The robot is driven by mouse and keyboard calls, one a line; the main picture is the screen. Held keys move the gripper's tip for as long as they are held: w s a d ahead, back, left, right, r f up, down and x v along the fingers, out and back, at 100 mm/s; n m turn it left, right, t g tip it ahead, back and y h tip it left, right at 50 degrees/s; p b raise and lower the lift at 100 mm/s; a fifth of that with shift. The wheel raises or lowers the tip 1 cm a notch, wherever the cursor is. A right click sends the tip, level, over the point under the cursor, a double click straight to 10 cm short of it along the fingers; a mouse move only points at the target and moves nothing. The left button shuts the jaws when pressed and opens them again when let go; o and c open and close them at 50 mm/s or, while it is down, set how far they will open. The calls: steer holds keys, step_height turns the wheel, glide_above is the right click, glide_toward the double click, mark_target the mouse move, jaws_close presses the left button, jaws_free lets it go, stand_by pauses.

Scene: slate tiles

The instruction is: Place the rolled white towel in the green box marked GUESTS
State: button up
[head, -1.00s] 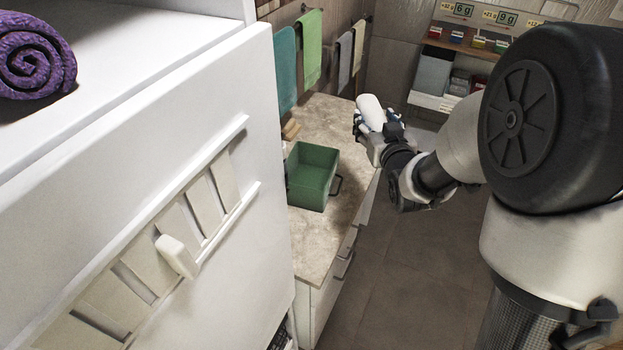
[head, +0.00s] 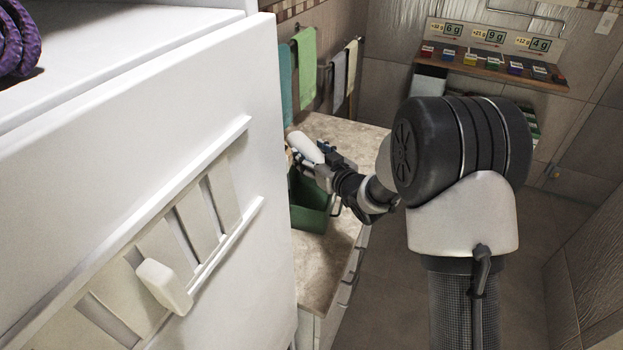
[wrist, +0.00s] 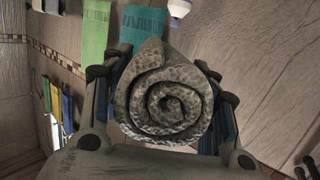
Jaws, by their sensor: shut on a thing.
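The rolled white towel (head: 304,147) is in my gripper (head: 325,158), above the counter. In the head view it overlaps the far part of the green box (head: 309,218); how high above the box it is, I cannot tell. In the wrist view the spiral end of the towel (wrist: 165,102) sits between the two fingers of my gripper (wrist: 163,82), which are shut on its sides. The green box stands on the counter with its open top partly hidden by my gripper and the towel. No GUESTS marking is readable.
A white cabinet (head: 200,130) fills the left, with a purple rolled towel (head: 14,40) on top. The stone counter (head: 345,135) is clear behind the box. Towels hang on the wall, including a green one (head: 306,55). A shelf (head: 490,70) holds small coloured boxes.

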step_height(320, 180, down, 6)
steer(key=shift+r+b, duration=0.1)
steer(key=shift+b, duration=0.65)
steer(key=shift+f+b, duration=0.6)
steer(key=shift+f, duration=0.1)
steer(key=o, duration=1.1)
